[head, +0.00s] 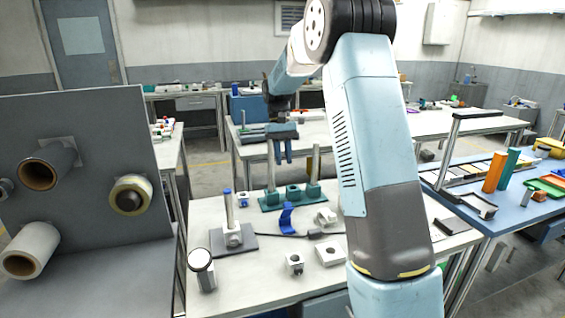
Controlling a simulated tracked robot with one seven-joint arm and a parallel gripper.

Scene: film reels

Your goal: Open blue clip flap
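A blue curved piece (286,219), which looks like the clip flap, stands near the middle of the white table, in front of the teal base. I cannot tell how its hinge sits or whether it is open. A small white and blue part (243,200) stands to its left. My gripper (283,156) points down above and behind the blue curved piece, clear of it, over the table's far part. Nothing shows held in it. Its fingers are small and dark here, and their gap is unclear.
A teal base (292,197) with upright posts stands behind the blue piece. A grey plate (233,241) with a blue-topped post is at left. A grey panel with rolls (80,180) stands further left.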

